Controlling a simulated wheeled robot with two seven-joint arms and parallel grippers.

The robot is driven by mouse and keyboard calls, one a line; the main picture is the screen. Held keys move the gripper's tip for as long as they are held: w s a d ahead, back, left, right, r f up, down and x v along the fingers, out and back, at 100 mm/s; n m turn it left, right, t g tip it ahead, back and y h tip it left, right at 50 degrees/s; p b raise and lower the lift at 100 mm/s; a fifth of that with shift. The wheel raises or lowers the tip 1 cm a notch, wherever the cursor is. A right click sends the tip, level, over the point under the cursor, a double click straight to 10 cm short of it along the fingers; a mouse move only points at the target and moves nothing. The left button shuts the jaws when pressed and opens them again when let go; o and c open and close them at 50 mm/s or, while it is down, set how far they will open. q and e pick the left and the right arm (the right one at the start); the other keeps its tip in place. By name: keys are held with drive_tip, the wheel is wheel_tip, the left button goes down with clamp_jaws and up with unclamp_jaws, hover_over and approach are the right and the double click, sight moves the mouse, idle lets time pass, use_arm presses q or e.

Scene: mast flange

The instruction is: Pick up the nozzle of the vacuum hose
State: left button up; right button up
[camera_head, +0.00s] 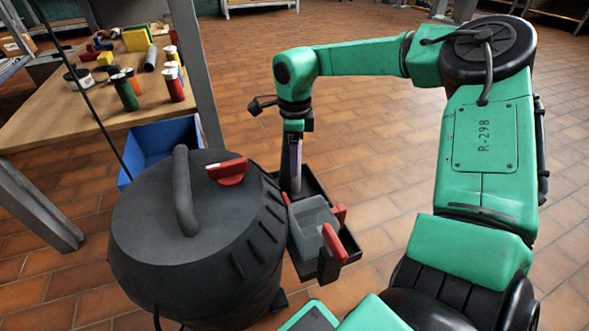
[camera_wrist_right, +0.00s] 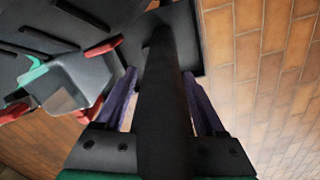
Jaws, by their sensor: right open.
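The vacuum (camera_head: 190,235) is a dark drum with a black top handle and a red latch. My right gripper (camera_head: 291,190) points down beside its right side, over a dark tray. In the right wrist view its two purple-grey fingers (camera_wrist_right: 158,95) stand apart. A dark tube (camera_wrist_right: 167,85), seemingly the hose nozzle, runs between them toward the tray. I cannot tell whether either finger touches it. In the head view the gripper and the vacuum largely hide this tube. My left gripper is not in view.
A workbench (camera_head: 60,115) with bottles and blocks and a blue bin (camera_head: 150,140) stand left. Tiled floor beyond is clear.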

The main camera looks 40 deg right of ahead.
drive_tip(key=shift+r, duration=0.1)
clamp_jaws()
